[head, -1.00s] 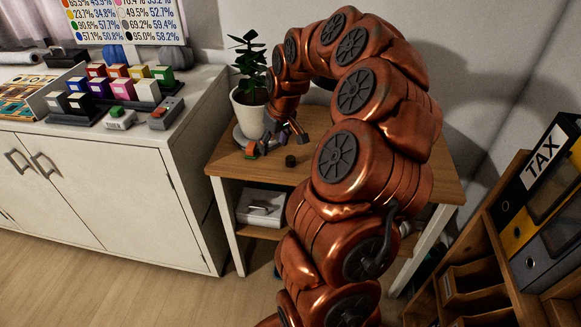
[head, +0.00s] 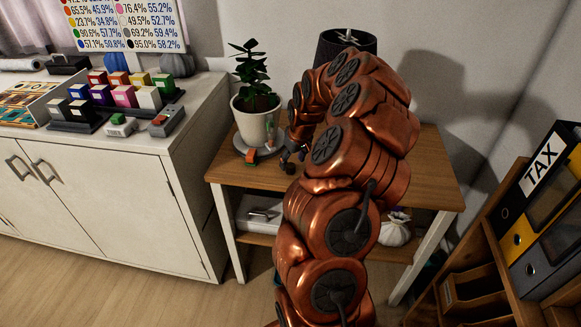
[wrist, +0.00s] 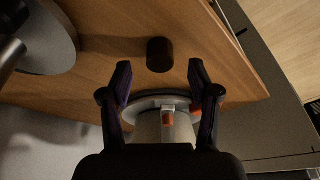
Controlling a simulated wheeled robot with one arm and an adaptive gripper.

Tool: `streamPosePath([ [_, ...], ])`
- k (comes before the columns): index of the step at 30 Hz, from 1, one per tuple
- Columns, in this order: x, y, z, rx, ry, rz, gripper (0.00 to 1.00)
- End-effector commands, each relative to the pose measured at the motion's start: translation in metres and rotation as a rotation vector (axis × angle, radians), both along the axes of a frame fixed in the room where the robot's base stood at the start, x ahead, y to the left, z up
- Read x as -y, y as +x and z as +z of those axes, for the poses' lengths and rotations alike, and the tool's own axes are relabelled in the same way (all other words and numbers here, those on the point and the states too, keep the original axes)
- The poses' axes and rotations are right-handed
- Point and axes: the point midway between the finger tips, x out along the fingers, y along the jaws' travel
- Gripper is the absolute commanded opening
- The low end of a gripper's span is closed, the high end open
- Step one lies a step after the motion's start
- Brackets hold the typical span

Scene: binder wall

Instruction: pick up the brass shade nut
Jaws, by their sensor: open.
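A short dark cylinder (wrist: 160,54) stands on the wooden table in the wrist view. It may be the brass shade nut, but no brass colour shows, so I cannot tell for sure. My gripper (wrist: 160,69) is open and empty, its two fingertips apart, with the cylinder just beyond the gap between them in the picture. In the head view my gripper (head: 287,160) is low over the table beside the potted plant, partly hidden by my arm. The cylinder cannot be made out there. A lamp with a dark shade (head: 331,47) stands behind my arm.
The plant's white pot (head: 256,128) stands on a grey saucer (wrist: 133,106). The lamp's grey base (wrist: 48,45) is left in the wrist view. The table (head: 425,165) is bare at right; a binder shelf stands farther right.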

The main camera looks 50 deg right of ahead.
Motion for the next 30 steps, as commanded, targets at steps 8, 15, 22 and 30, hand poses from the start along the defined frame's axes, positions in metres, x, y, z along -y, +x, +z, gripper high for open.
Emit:
streamPosePath([
  [8,0.001,0.008,-0.026,-0.002,0.001,-0.001,0.61],
  [15,0.002,0.009,-0.029,0.000,0.000,-0.001,0.61],
  [22,0.002,0.009,-0.029,0.000,0.000,-0.001,0.42],
  [30,0.002,0.009,-0.029,0.001,0.000,-0.001,0.14],
])
